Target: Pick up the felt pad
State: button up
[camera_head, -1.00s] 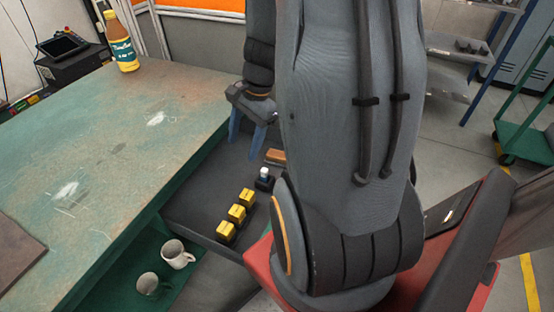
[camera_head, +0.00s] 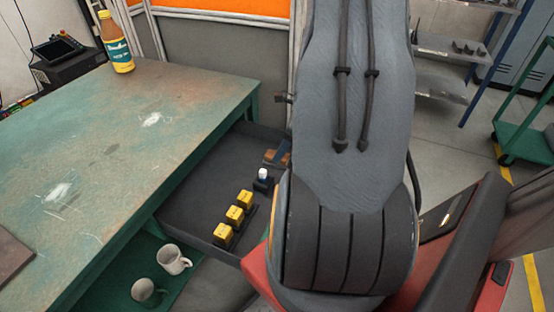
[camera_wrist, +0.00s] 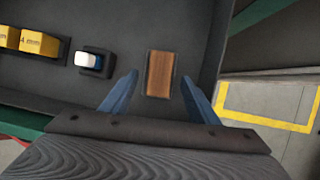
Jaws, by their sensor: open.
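A brown rectangular block with a wood-grained top and a dark edge (camera_wrist: 159,73) lies in the open drawer; it is the one pad-like thing I see, and no felt face shows. In the head view my arm hides most of the gripper.
The dark drawer (camera_head: 190,207) holds a white-capped bottle in a black holder (camera_head: 263,180) and several yellow blocks (camera_head: 235,215), left of the pad. Drawer walls are close by. A workbench (camera_head: 120,140) stands left, with a juice bottle (camera_head: 117,42) on it. Two mugs (camera_head: 173,260) sit below.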

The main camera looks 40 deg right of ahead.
jog(key=shift+x, duration=1.45)
jog(key=shift+w, duration=0.1)
jog(key=shift+c, duration=0.5)
jog(key=c, duration=1.1)
jog(key=shift+o, duration=0.2)
jog(key=shift+r, duration=0.15)
notch_tip(320, 180, up, 10)
jog(key=p, duration=0.2)
